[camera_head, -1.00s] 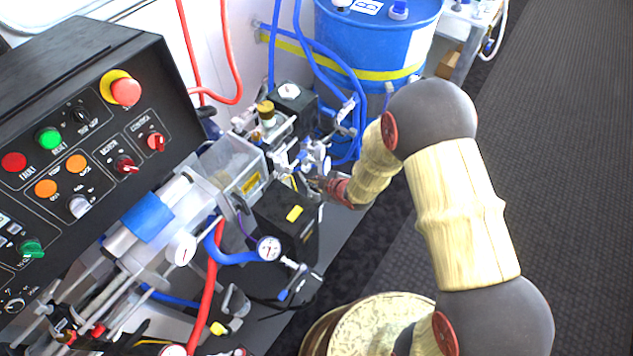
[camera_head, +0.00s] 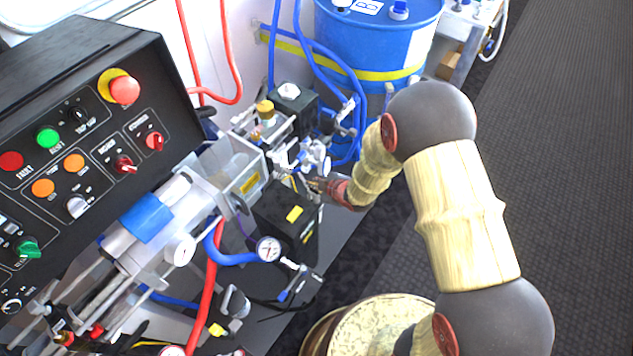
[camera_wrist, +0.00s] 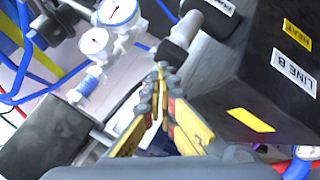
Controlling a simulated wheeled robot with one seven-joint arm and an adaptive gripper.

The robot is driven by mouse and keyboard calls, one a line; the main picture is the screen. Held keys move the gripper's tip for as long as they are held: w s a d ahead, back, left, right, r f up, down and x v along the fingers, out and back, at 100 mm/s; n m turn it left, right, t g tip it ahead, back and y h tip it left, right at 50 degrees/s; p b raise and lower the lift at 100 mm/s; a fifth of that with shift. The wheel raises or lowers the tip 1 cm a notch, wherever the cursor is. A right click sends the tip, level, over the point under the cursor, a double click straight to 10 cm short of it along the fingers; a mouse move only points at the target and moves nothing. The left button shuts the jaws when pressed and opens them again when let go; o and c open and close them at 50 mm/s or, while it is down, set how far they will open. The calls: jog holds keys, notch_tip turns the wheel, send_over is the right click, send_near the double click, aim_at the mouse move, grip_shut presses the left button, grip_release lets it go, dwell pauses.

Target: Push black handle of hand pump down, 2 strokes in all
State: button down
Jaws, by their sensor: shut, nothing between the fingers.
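My gripper (camera_head: 318,184) is shut and empty, reaching in from the right among the fittings of the proportioner. In the wrist view its fingertips (camera_wrist: 161,76) are together, just below a grey metal cylinder (camera_wrist: 181,40). A black cylindrical part (camera_wrist: 208,14) with a white label adjoins that cylinder. It may be part of the hand pump, but I cannot tell for sure. A dark block (camera_wrist: 45,130) with a metal rod lies left of the fingers. I cannot clearly make out the black pump handle in the head view, or whether the fingers touch it.
A black box marked LINE B (camera_wrist: 255,85) stands close right of the fingers. Two white gauges (camera_wrist: 95,42) and blue hoses are at upper left. The blue drum (camera_head: 375,60) stands behind, and the control panel (camera_head: 90,130) is at left. The floor at right is clear.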

jog(key=shift+r+p, duration=1.4)
jog(key=shift+r, duration=0.65)
notch_tip(320, 180, up, 5)
jog(key=p, duration=0.3)
